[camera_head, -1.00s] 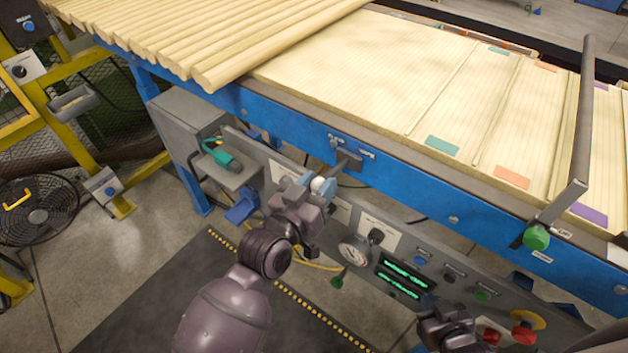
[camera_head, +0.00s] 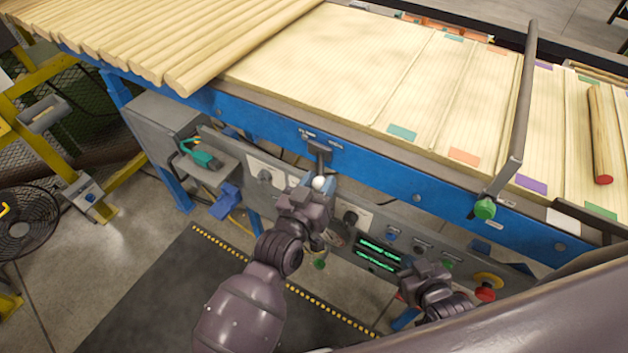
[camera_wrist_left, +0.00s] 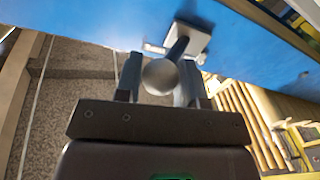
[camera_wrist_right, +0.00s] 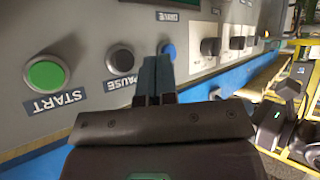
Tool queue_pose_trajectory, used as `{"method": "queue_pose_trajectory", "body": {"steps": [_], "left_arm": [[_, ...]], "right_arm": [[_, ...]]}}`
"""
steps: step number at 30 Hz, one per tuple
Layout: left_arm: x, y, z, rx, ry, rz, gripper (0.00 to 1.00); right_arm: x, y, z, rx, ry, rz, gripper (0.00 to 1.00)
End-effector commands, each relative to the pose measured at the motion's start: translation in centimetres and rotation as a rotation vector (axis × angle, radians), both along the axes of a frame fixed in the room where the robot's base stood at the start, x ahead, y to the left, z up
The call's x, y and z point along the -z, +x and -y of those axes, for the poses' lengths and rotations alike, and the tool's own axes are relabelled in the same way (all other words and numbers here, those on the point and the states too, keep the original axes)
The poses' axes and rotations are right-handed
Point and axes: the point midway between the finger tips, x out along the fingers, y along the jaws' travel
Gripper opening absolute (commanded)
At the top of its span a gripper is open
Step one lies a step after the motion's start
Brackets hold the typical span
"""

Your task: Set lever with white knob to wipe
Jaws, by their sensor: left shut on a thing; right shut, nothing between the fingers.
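The lever's white knob (camera_head: 319,183) hangs below its bracket (camera_head: 318,147) on the blue rail, between two small labels I cannot read. The lever's dark shaft points nearly straight down toward me in the head view. My left gripper (camera_head: 312,187) is shut on the knob; in the left wrist view the knob (camera_wrist_left: 160,76) sits between the two fingers (camera_wrist_left: 158,70), with the shaft (camera_wrist_left: 177,48) running up to its plate. My right gripper (camera_head: 426,270) is shut and empty before the control panel; its fingertips (camera_wrist_right: 157,70) also show in the right wrist view, near a blue button (camera_wrist_right: 167,49).
The grey control panel (camera_head: 383,219) carries green displays (camera_head: 378,254), a green start button (camera_wrist_right: 46,74), a pause button (camera_wrist_right: 120,59) and a red stop button (camera_head: 485,294). A green-knobbed upright lever (camera_head: 485,208) stands right. Wooden rods (camera_head: 150,50) lie above left.

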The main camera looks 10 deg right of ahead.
Motion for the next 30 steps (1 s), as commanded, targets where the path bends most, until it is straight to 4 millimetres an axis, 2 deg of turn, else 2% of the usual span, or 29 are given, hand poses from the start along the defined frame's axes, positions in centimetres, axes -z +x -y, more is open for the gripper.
{"method": "queue_pose_trajectory", "body": {"steps": [1,15,16,20,30], "left_arm": [[-0.2,-0.2,0.6,0.009,-0.004,-0.002,0.00],[-0.2,-0.3,0.8,0.011,-0.005,-0.002,0.00],[-0.2,-0.3,0.8,0.011,-0.005,-0.002,0.40],[-0.2,-0.2,0.7,0.009,-0.004,-0.001,0.60],[0.0,-0.4,0.2,0.004,-0.001,-0.001,0.60]], "right_arm": [[-0.2,0.2,0.0,-0.001,0.001,0.004,0.00],[0.0,0.1,0.0,-0.001,0.000,-0.001,0.00],[0.1,0.0,0.0,-0.001,0.000,-0.003,0.00],[0.3,-0.4,0.0,0.002,0.000,-0.012,0.00],[0.4,-0.6,0.1,0.004,-0.001,-0.016,0.00]]}}
